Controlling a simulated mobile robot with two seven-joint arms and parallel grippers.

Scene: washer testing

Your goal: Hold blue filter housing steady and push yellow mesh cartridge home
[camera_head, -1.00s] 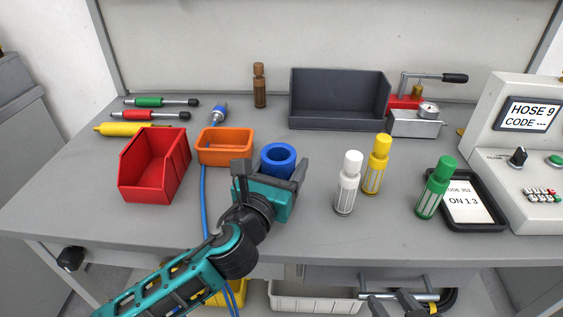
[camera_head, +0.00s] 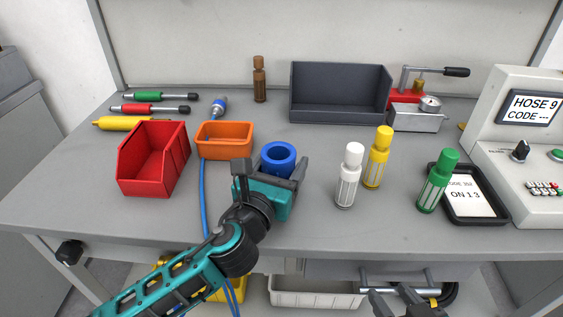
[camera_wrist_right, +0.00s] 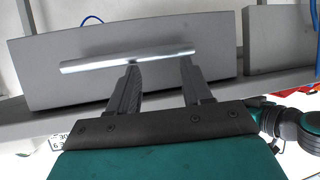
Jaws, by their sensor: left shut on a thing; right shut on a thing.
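The blue filter housing (camera_head: 278,157) stands upright on the bench, with a dark round opening on top. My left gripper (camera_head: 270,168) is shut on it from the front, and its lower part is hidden. The yellow mesh cartridge (camera_head: 378,158) stands on the bench to the right, apart from the housing, just behind the white mesh cartridge (camera_head: 348,176). My right gripper (camera_head: 390,293) is low in front of the bench. In the right wrist view its fingers (camera_wrist_right: 158,63) are shut on a metal bar handle (camera_wrist_right: 90,67) on a grey drawer front (camera_wrist_right: 60,92).
A green cartridge (camera_head: 437,182) stands by a black tray with a card (camera_head: 475,205). An orange bin (camera_head: 224,140), red bin (camera_head: 135,175) and dark grey bin (camera_head: 340,95) stand behind or left. The bench is clear between the housing and the white cartridge.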

